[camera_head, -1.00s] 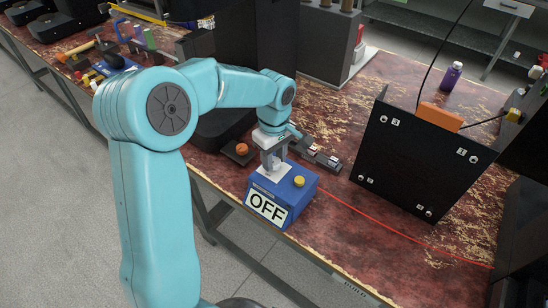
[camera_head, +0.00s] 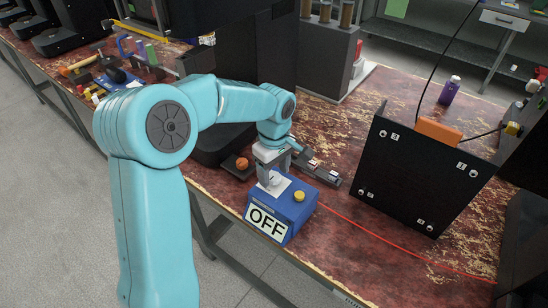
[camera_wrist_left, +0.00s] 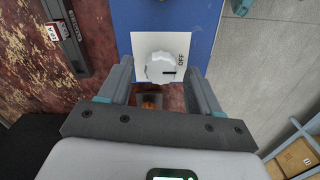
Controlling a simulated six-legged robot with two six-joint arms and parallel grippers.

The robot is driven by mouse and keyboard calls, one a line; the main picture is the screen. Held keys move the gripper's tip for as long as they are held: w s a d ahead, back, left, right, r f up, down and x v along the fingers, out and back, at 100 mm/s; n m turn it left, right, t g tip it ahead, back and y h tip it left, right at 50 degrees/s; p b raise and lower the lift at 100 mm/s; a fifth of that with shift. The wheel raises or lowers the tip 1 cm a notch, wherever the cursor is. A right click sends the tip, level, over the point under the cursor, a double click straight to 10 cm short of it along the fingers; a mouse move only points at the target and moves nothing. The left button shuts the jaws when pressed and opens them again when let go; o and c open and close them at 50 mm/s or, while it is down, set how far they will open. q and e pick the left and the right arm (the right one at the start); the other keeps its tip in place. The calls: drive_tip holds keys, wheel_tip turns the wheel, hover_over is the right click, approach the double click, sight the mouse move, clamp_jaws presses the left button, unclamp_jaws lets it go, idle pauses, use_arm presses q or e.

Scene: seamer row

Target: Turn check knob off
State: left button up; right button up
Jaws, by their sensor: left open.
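The blue box (camera_head: 290,218) sits near the table's front edge, with a large OFF label (camera_head: 266,222) on its front. On its top, the pale check knob (camera_wrist_left: 160,67) stands on a white plate (camera_wrist_left: 145,42). In the left wrist view, the knob's dark pointer line points right, toward the small printed OFF. My left gripper (camera_head: 270,172) is above the knob and points down at it. In the left wrist view, its open fingers (camera_wrist_left: 160,76) stand on either side of the knob, apart from it. My right gripper is in neither view.
A yellow button (camera_head: 299,196) is on the box top. An orange knob (camera_head: 242,163) sits just behind the box, to the left. A black panel (camera_head: 420,175) stands to the right, and a red cable (camera_head: 390,243) crosses the bare table between.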

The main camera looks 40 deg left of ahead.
sight(273, 176)
use_arm(q)
wheel_tip(273, 176, up, 16)
drive_tip(key=p, duration=0.2)
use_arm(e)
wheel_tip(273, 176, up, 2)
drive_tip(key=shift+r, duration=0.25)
use_arm(q)
drive_tip(key=shift+s, duration=0.2)
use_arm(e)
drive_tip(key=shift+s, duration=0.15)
